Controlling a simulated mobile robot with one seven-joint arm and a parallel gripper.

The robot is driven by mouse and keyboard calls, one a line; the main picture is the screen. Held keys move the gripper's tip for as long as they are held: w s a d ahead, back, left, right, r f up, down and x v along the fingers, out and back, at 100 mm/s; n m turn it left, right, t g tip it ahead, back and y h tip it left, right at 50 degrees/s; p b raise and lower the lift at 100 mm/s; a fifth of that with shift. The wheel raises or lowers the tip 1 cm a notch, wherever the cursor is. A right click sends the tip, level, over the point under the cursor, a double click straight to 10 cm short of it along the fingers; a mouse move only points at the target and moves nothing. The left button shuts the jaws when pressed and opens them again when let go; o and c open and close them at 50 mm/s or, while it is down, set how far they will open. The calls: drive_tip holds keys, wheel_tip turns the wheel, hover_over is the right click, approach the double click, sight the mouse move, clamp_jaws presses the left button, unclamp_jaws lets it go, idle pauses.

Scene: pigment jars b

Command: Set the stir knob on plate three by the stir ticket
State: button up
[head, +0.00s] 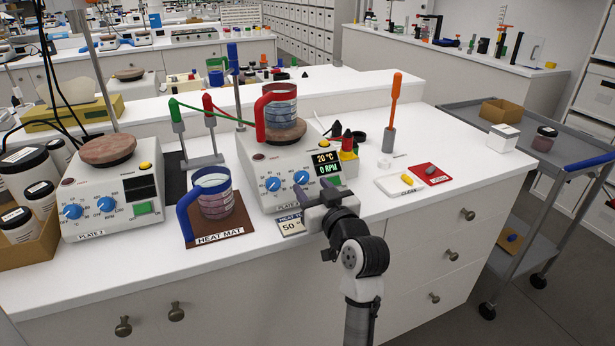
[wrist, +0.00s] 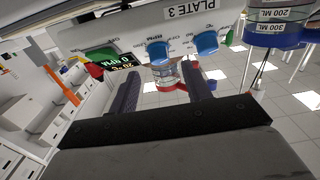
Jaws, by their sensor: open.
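Plate three (head: 262,203) is a white hotplate on the bench. A clear beaker with a red handle (head: 284,105) stands on its round brown top. Its front has two blue knobs; the stir knob (head: 301,177) is the right one, beside a display (head: 327,163) reading 20 °C and 0 RPM. In the upside-down wrist view the stir knob (wrist: 158,52) shows beyond and between my fingertips. My gripper (head: 318,190) is open, in front of the panel, apart from the knob. A ticket (head: 290,226) reading "HEAT TO 50" lies partly hidden in front. I cannot make out a stir ticket.
A blue-handled beaker (head: 215,200) stands on the heat mat (head: 222,233) at the left. Plate 2 (head: 110,210) is further left. Right of plate three are a white tray (head: 396,187), a red tray (head: 432,176) and an orange-handled tool (head: 395,100).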

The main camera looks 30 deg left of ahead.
sight(303, 176)
drive_tip(key=shift+p+x, duration=0.3)
drive_tip(key=shift+x, duration=1.5)
drive_tip(key=c, duration=1)
drive_tip(key=shift+s+r+m+t+p, duration=0.1)
drive_tip(key=shift+m+t+p, duration=0.2)
drive_tip(key=shift+p, duration=0.15)
